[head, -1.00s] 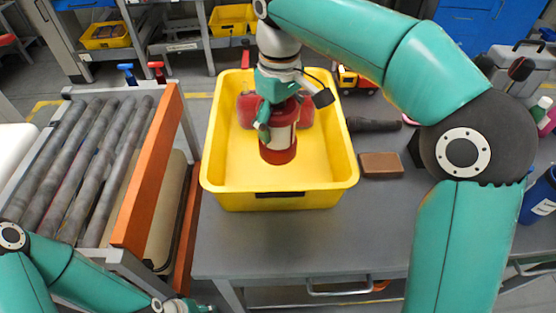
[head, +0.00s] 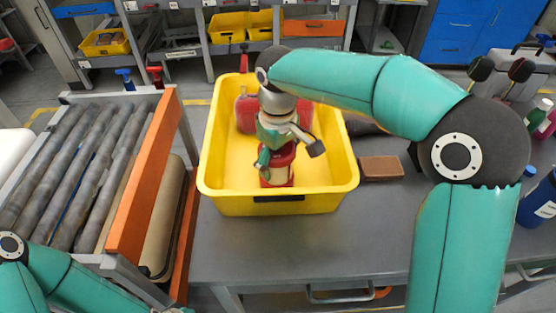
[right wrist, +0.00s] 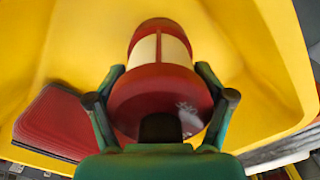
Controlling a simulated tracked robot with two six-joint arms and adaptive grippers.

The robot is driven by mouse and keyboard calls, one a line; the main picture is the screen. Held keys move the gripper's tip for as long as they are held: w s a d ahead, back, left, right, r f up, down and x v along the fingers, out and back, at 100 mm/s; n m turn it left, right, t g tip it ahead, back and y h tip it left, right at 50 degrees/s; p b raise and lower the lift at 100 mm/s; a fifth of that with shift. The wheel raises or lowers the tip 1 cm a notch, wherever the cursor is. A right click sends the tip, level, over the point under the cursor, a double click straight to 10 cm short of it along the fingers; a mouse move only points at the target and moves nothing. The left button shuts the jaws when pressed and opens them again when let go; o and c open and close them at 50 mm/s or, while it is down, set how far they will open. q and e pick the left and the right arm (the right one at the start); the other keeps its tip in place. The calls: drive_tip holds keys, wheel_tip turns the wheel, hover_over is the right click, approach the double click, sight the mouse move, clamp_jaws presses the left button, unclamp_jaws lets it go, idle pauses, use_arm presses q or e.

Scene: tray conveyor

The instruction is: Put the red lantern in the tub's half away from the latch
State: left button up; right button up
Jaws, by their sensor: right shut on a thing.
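The red lantern (right wrist: 158,88), with cream panels, is between the fingers of my right gripper (right wrist: 160,108), which is shut on it. In the head view the lantern (head: 277,178) is upright inside the yellow tub (head: 207,185), in the near half, partly hidden by my right gripper (head: 277,150). I cannot tell whether its base touches the tub floor. A black fitting (head: 278,198) is on the tub's near wall, and a narrow red piece (head: 244,62) stands at its far rim. My left gripper's fingers are out of view; only that arm shows.
A red object (head: 246,112) lies in the tub's far half, partly hidden behind my right gripper; it also shows in the right wrist view (right wrist: 55,125). A brown block (head: 381,168) lies right of the tub. The roller conveyor (head: 65,165) is left. The table front (head: 320,240) is clear.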

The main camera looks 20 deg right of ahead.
drive_tip(key=shift+f, duration=0.1)
drive_tip(key=o, duration=1.5)
wheel_tip(320, 180, up, 12)
drive_tip(key=shift+r+p, duration=0.15)
drive_tip(key=shift+p, duration=0.85)
